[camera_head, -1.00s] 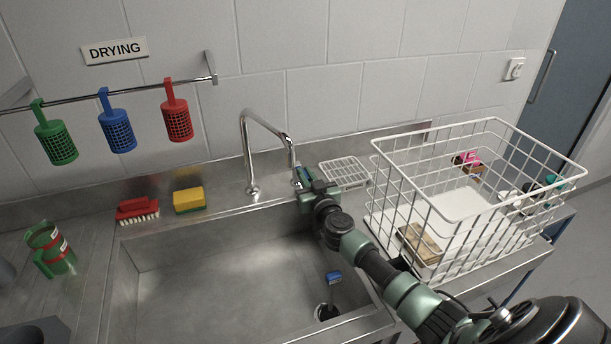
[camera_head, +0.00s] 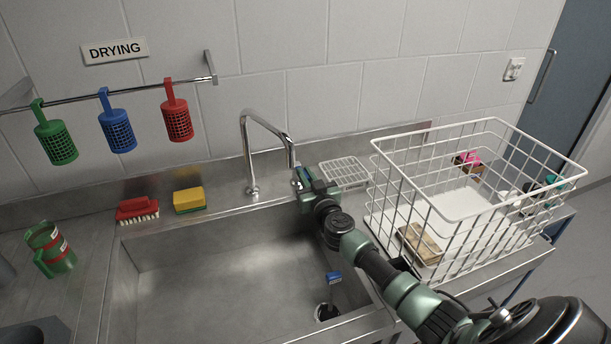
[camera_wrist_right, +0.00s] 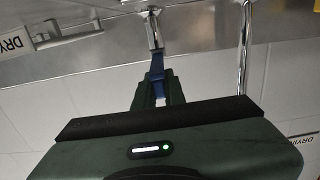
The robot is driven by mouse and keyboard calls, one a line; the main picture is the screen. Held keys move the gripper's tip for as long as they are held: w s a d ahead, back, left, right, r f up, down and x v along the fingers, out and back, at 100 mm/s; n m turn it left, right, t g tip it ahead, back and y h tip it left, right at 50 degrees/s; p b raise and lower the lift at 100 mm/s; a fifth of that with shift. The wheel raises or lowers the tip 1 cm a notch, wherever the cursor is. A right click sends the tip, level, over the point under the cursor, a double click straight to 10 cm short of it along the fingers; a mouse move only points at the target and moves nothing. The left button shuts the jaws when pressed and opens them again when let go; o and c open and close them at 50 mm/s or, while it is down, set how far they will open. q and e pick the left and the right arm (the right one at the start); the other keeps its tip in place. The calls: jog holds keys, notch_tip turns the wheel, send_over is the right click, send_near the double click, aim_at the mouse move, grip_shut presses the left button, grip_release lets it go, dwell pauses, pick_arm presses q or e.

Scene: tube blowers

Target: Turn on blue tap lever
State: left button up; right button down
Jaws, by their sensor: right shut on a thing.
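The blue tap lever (camera_wrist_right: 156,68) shows in the right wrist view, below a metal fitting, between the fingers of my right gripper (camera_wrist_right: 158,92). The gripper is shut on it. In the head view my right gripper (camera_head: 301,180) is at the back edge of the sink, just right of the curved metal tap spout (camera_head: 268,124). There the lever is mostly hidden by the gripper. My left gripper is not in view.
The steel sink (camera_head: 220,275) lies below my right arm, with a blue item (camera_head: 333,277) near its drain. A white wire basket (camera_head: 455,215) stands close on the right. A red brush (camera_head: 137,208) and a yellow sponge (camera_head: 189,198) lie on the back ledge to the left.

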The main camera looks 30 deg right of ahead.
jog(key=m+h+p, duration=0.1)
jog(key=p, duration=0.1)
jog(key=a+m+g+h+p, duration=0.1)
jog(key=h+p, duration=0.1)
jog(key=a+m+h+p, duration=0.1)
jog(key=shift+w+a+g+h+p, duration=0.15)
jog(key=shift+w+g+h+p, duration=0.15)
jog(key=shift+w+g+p, duration=0.1)
jog(key=c, duration=1.5)
grip_release()
jog(key=p+v, duration=0.1)
jog(key=v, duration=0.6)
jog(key=shift+s+a, duration=0.2)
jog(key=shift+s, duration=0.1)
